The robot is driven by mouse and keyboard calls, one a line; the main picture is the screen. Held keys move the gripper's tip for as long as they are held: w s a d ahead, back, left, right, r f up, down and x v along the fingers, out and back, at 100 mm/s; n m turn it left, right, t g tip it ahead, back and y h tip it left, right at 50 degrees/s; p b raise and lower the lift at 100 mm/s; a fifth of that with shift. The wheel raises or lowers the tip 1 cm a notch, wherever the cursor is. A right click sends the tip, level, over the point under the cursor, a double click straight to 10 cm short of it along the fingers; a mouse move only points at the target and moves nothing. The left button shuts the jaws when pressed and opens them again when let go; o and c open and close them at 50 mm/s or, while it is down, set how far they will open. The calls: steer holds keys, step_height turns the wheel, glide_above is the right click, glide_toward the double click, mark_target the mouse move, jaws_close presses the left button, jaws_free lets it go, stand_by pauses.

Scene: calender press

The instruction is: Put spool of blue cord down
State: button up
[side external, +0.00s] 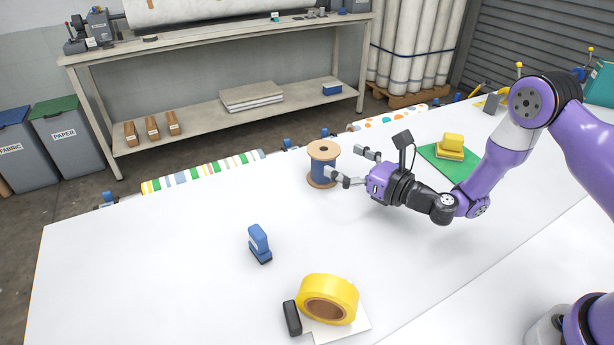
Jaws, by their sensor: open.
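The spool of blue cord (319,170) stands upright on the white table, toward its back edge. It has pale wooden end discs and blue cord wound between them. My gripper (344,164) is open, low and level, just right of the spool, with its fingers pointing left toward it. The nearer finger overlaps the spool's lower right side in the picture. The farther finger lies behind and right of the spool. I cannot tell whether either finger touches it.
On the white table (150,270) are a blue stamp-like object (259,243), a yellow tape roll (328,299) on a white sheet and a dark block (291,318). A yellow object (451,147) sits on a green mat (472,170) behind my arm. The table's left part is clear.

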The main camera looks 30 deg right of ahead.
steer(key=shift+x, duration=2.4)
steer(key=c, duration=1.1)
